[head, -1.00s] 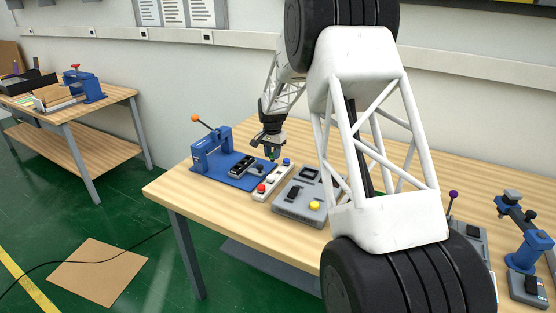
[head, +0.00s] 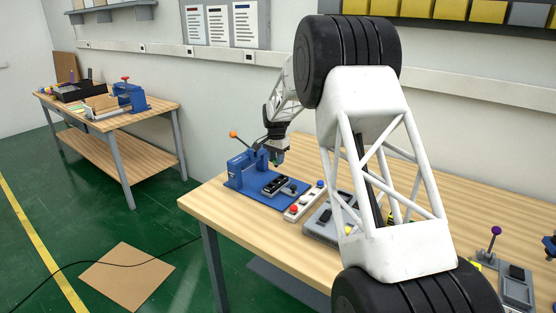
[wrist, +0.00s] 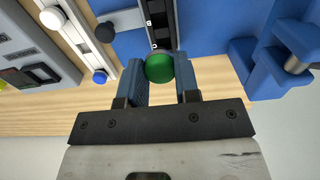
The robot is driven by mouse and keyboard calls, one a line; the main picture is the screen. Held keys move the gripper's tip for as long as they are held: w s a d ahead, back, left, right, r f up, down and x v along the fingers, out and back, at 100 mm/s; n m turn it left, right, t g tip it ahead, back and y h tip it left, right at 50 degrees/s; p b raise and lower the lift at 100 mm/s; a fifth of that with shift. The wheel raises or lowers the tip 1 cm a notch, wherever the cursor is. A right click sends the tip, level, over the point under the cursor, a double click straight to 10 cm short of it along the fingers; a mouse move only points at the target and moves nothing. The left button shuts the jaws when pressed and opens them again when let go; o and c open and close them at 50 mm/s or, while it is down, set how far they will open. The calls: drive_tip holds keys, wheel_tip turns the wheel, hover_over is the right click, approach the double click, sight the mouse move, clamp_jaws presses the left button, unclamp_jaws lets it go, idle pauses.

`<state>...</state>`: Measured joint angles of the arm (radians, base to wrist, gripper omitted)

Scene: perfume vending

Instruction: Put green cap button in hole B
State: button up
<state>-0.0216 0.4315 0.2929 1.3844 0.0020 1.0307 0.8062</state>
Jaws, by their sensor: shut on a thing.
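The green cap button (wrist: 159,68) is between my gripper's two blue fingertips in the wrist view. My gripper (wrist: 160,76) is shut on it. In the head view my gripper (head: 277,160) points down above the back part of the blue press fixture (head: 236,180), with a small green spot at its tip. A dark holder (head: 275,186) lies on the fixture's blue base. In the wrist view the dark holder (wrist: 161,24) carries small white letters, one like a B. The cap overlaps its end in the picture; the holes are not clear.
A pale strip (head: 303,206) with red and blue buttons lies right of the base. A grey device (head: 322,226) stands beyond it, partly behind my arm. The fixture's lever has an orange knob (head: 234,134). Bare wooden table (head: 240,222) lies in front.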

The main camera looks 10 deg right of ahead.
drive_tip(key=shift+f, duration=0.2)
drive_tip(key=shift+f, duration=3.05)
drive_tip(key=shift+f, duration=0.8)
idle(0.8)
drive_tip(key=o, duration=1.4)
drive_tip(key=shift+o, duration=0.2)
drive_tip(key=shift+r, duration=0.15)
drive_tip(key=shift+r, duration=3.4)
